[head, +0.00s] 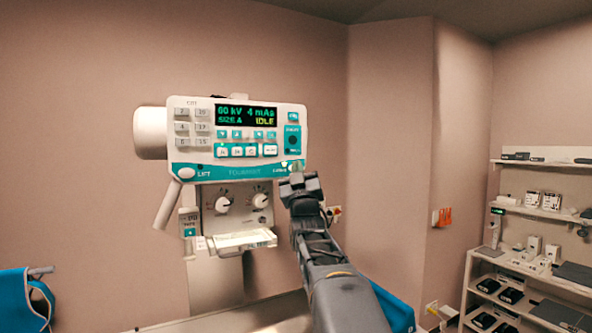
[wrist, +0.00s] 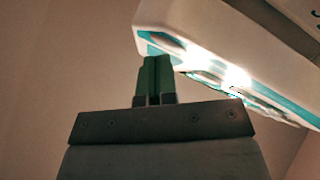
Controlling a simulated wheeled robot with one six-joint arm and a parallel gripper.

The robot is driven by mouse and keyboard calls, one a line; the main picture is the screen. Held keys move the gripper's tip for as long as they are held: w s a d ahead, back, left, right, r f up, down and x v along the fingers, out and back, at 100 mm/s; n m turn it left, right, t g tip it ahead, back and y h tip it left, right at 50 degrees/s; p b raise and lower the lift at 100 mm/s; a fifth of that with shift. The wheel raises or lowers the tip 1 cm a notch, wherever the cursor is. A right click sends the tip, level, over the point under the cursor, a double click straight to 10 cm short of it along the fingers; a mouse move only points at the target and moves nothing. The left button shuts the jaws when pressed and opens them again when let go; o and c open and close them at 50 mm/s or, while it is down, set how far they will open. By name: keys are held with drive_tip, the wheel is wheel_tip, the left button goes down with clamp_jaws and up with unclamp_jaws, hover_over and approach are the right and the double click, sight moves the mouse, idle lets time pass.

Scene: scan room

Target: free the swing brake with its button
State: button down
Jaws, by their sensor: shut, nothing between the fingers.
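The white X-ray control head (head: 238,135) stands in front of the wall, with a lit green display reading 60 kV, 4 mAs and IDLE. A teal band runs along its lower edge, marked LIFT at the left. My gripper (head: 298,179) is shut and empty at the head's lower right corner. In the wrist view its fingertips (wrist: 154,62) are together beside the head's edge (wrist: 205,30); whether they touch it I cannot tell.
Below the head are two dials (head: 222,204) and a clear-looking collimator plate (head: 245,240). A handle (head: 168,205) hangs at the left. Shelves (head: 540,215) with small items stand at the far right. A blue chair (head: 14,295) is at the lower left.

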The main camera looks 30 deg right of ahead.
drive_tip(key=shift+s+f, duration=0.1)
drive_tip(key=shift+s, duration=0.05)
drive_tip(key=shift+s+a+b, duration=0.1)
drive_tip(key=shift+s+b, duration=0.5)
drive_tip(key=shift+b, duration=0.3)
drive_tip(key=shift+s, duration=0.1)
drive_tip(key=shift+s+a+b, duration=0.2)
drive_tip(key=shift+s+b, duration=0.8)
drive_tip(key=shift+s, duration=0.2)
drive_tip(key=shift+s+a+b, duration=0.15)
drive_tip(key=shift+s+b, duration=0.8)
drive_tip(key=shift+s, duration=0.25)
